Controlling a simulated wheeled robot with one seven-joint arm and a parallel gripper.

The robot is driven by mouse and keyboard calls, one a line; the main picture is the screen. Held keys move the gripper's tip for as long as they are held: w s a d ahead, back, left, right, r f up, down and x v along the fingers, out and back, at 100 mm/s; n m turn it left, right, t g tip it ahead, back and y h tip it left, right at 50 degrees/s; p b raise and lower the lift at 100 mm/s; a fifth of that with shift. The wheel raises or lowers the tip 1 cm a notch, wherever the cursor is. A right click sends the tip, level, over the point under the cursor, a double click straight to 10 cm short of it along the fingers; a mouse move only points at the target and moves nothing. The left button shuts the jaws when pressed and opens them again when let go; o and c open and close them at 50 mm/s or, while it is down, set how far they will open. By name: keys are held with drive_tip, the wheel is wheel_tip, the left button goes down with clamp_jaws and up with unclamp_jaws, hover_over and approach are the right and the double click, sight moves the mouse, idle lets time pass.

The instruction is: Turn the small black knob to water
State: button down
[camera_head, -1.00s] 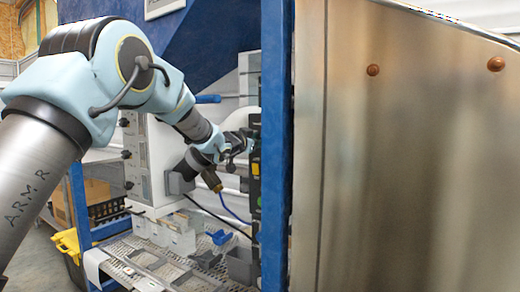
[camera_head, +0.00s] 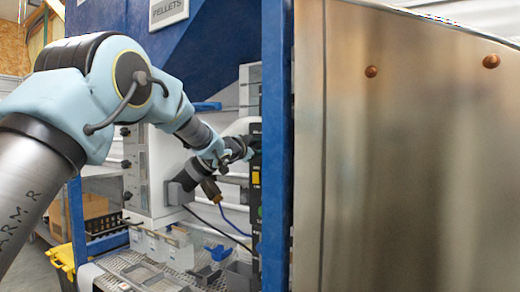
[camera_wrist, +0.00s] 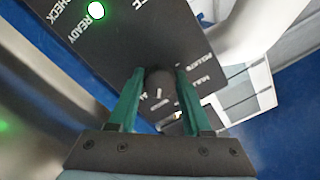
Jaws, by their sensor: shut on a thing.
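The small black knob (camera_wrist: 158,83) stands out from a black control panel (camera_wrist: 120,45) in the wrist view. The two green fingers of my gripper (camera_wrist: 159,73) are shut on it, one on each side. A pale mark shows on the knob's lower part. Small white lettering lies around it, too slanted to read fully. In the head view my gripper (camera_head: 243,150) reaches the dark panel (camera_head: 256,190), which is seen edge-on behind a blue post; the knob cannot be made out there.
A green light (camera_wrist: 96,10) glows beside the word READY. A blue post (camera_head: 277,150) and large metal sheet (camera_head: 410,160) stand right of my arm. A white cabinet (camera_head: 150,185) is behind my forearm. Small bins and a perforated tray (camera_head: 150,275) lie below. A blue hose hangs near the gripper.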

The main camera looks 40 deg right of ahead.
drive_tip(key=shift+c, duration=1.7)
unclamp_jaws()
drive_tip(key=b+v, duration=0.3)
drive_tip(key=v, duration=0.8)
drive_tip(key=shift+w, duration=0.1)
